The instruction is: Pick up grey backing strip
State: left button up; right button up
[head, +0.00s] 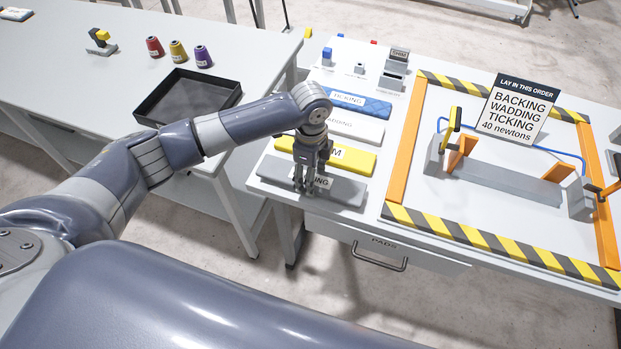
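The grey backing strip (340,192) lies flat at the near left edge of the white table, in front of the other strips. I cannot tell whether the fingers touch or grip the strip. My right gripper is not in view.
Behind lie a yellow strip (352,160), a white wadding strip (365,128) and a blue ticking strip (375,107). An orange frame (401,155) with striped edges, clamps and an order sign (520,108) stands right. A black tray (160,112) sits on the left table.

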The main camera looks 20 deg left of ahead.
pick_arm(q)
jog(key=shift+d+r, duration=0.1)
jog(key=shift+r, duration=0.6)
jog(key=s+d+r+b, duration=0.1)
jog(key=s+d+b, duration=0.3)
jog(key=s+d, duration=0.5)
jog(key=shift+s+d+r, duration=0.25)
jog(key=shift+s+d, duration=0.05)
jog(key=shift+d, duration=1.55)
jog(key=shift+a, duration=0.1)
